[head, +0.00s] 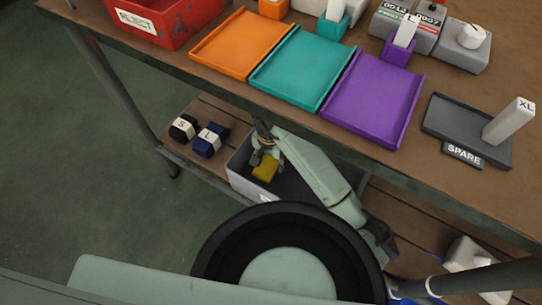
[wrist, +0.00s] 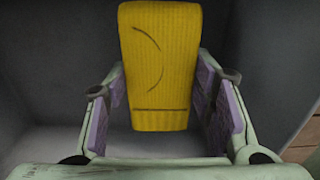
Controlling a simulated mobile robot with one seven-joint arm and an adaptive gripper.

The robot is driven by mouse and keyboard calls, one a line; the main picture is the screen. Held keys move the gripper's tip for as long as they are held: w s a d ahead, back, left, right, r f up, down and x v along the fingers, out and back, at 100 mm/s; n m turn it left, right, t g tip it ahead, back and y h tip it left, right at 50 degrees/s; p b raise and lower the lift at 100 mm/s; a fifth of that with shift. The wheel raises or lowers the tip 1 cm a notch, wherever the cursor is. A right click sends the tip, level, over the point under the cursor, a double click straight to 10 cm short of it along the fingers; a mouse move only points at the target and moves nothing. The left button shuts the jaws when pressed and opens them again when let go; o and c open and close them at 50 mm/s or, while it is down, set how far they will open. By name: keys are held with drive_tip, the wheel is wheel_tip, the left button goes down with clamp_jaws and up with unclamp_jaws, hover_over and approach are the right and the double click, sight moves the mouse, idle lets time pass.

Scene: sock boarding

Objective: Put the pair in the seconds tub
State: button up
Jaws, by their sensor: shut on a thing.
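The yellow pair (head: 265,168) is a folded ribbed bundle with a dark curved line, seen close in the wrist view (wrist: 160,60). My gripper (head: 263,152) is shut on it, with a finger pad on each side in the wrist view (wrist: 162,95). The pair is over or inside a grey tub (head: 238,178) on the lower shelf; grey walls surround it in the wrist view. I cannot tell its exact height above the tub floor. The tub's front label is mostly hidden by my own body, so its wording is unreadable.
Two dark bundles, labelled S (head: 183,128) and L (head: 209,140), lie left of the tub on the shelf (head: 200,112). The tabletop above holds a red REJECT bin (head: 165,20), orange, teal and purple trays, and a grey SPARE tray (head: 455,120). Its front edge overhangs the shelf.

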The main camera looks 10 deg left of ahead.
sight(270, 162)
drive_tip(key=shift+f+b, duration=0.25)
drive_tip(key=shift+b, duration=0.2)
drive_tip(key=shift+f+b, duration=0.35)
drive_tip(key=shift+b, duration=0.15)
drive_tip(key=o, duration=1.2)
drive_tip(key=shift+c, duration=0.2)
drive_tip(key=shift+r, duration=0.15)
drive_tip(key=shift+r+p, duration=0.6)
drive_tip(key=shift+p, duration=0.35)
wheel_tip(270, 162, up, 7)
drive_tip(key=shift+r+p, duration=0.2)
drive_tip(key=shift+p, duration=0.15)
